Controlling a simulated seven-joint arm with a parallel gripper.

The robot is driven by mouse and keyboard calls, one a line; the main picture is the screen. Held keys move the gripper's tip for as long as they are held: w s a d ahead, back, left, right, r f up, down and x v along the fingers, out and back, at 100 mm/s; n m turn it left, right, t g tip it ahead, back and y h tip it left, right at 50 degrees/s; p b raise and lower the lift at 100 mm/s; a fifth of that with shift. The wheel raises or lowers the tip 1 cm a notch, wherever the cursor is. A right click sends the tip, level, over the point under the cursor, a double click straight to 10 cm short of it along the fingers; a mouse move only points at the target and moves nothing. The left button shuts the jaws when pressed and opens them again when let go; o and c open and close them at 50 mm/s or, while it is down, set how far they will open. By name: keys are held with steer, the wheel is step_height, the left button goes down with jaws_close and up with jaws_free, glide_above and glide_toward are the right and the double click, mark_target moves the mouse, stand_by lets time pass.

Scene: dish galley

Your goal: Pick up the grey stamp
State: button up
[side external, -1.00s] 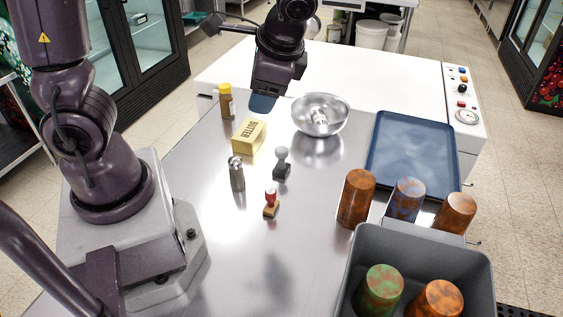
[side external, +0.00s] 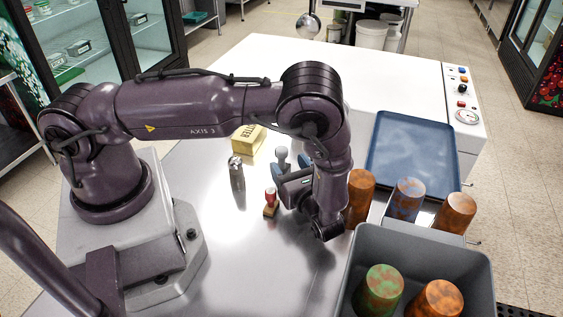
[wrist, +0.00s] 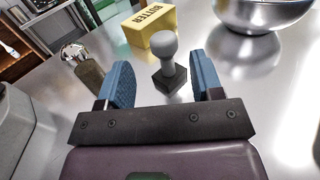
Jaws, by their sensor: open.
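The grey stamp (wrist: 170,62) has a rounded grey handle on a dark square base and stands upright on the steel counter. In the wrist view it lies between and just beyond the two blue fingertips of my gripper (wrist: 160,82), which is open and empty. In the side view my gripper (side external: 292,170) is low over the counter beside the stamp (side external: 283,157), and the stamp's lower part is hidden. A second stamp with a red handle and wooden base (side external: 270,203) stands just in front of my gripper.
A yellow butter box (side external: 248,139) and a metal-topped grinder (side external: 236,174) stand to the left. A steel bowl (wrist: 262,12) is behind right. A blue tray (side external: 412,150), several rust-mottled cups (side external: 408,199) and a grey bin (side external: 480,270) are at the right.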

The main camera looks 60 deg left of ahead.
steer(key=a, duration=0.7)
steer(key=shift+w+a+r, duration=0.3)
steer(key=shift+w, duration=0.05)
steer(key=c, duration=0.9)
